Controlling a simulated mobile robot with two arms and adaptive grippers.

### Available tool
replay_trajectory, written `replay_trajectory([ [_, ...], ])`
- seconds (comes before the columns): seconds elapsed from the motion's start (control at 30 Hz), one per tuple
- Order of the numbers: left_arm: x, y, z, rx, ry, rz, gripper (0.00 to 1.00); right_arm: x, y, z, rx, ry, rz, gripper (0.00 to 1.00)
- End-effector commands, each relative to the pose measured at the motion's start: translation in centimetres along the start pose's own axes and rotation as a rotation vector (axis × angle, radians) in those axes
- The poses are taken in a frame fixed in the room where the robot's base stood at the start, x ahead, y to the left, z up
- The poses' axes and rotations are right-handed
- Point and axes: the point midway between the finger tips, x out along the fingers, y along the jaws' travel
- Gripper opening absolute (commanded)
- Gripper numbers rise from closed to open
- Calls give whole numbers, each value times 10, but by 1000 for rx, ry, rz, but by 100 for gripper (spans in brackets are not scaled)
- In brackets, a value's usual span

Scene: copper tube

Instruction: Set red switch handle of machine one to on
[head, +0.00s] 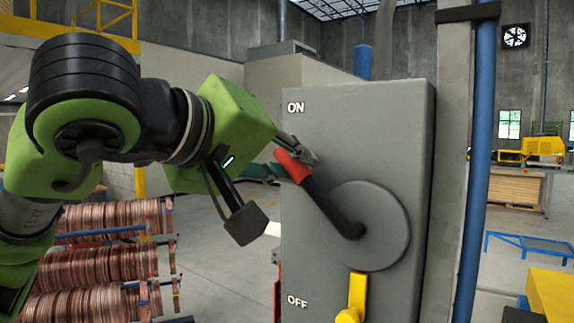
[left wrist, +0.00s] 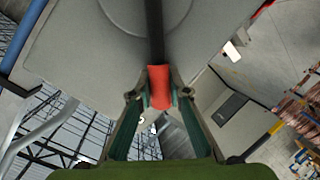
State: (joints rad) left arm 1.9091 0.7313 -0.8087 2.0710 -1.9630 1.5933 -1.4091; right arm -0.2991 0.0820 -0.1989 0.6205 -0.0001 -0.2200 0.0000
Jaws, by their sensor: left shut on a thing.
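The grey switch box (head: 320,260) stands in the middle of the head view, with ON at its upper left and OFF at its lower left. A black lever runs from a round grey disc (head: 385,225) up and left to its red handle (head: 292,165), which points toward the ON label. My left gripper (head: 298,155) is shut on the red handle. In the left wrist view the red handle (left wrist: 160,88) sits between both fingers, with the black lever beyond it. My right gripper is not in view.
A yellow lever (head: 356,295) is on the box's lower front. A blue pipe (head: 478,150) runs vertically right of the box. Racks of copper coils (head: 105,255) stand at the lower left, behind my arm. Open floor lies between them and the box.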

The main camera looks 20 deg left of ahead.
Motion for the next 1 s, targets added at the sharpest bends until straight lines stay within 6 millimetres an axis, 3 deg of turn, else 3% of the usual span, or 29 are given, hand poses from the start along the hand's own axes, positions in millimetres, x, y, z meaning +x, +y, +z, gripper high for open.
replay_trajectory([
  [0.57, -1, 4, 0, 31, 9, -2, 0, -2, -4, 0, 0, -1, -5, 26],
  [0.6, -1, 4, 0, 31, 9, -2, 27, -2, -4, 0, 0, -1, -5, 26],
  [0.63, -1, 4, 0, 31, 9, -2, 34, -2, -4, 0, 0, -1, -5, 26],
  [1.0, -3, 4, 0, 29, 6, -4, 34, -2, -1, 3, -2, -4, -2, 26],
])
